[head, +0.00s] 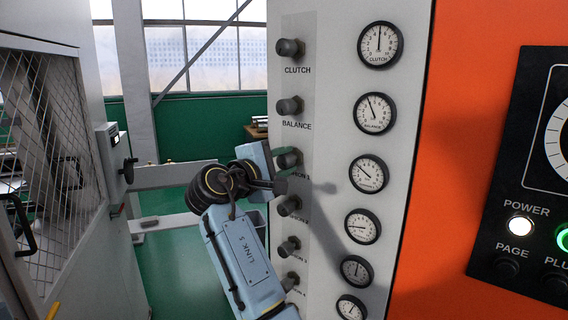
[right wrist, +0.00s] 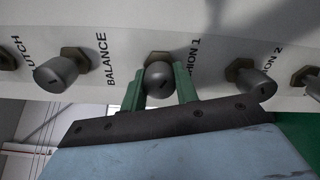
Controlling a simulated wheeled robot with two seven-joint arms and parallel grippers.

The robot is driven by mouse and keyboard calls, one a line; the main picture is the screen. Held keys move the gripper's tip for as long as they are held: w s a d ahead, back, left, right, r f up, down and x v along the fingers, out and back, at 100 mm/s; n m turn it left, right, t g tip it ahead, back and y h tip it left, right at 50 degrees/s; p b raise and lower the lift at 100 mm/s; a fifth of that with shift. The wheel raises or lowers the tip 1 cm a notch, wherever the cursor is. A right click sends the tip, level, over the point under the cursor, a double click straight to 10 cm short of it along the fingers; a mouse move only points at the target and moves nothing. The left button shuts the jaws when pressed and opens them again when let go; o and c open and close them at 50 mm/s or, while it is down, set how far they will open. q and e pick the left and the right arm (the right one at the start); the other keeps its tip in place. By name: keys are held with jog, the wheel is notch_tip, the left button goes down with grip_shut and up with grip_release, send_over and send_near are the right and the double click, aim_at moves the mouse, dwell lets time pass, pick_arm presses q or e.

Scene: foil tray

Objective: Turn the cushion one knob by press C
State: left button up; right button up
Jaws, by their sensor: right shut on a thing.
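The cushion 1 knob (head: 287,158) is a dark round knob on the pale press panel (head: 330,120), third from the top, with its label partly hidden by my gripper. My left gripper is not in view.
The balance knob (head: 288,106) and clutch knob (head: 289,48) are above, and the cushion 2 knob (head: 289,206) is below, close to my gripper. An orange panel (head: 450,130) with a black control box (head: 520,110) stands at right. A mesh-guarded machine (head: 85,60) stands at left.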

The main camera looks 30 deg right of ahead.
jog(key=o, duration=1)
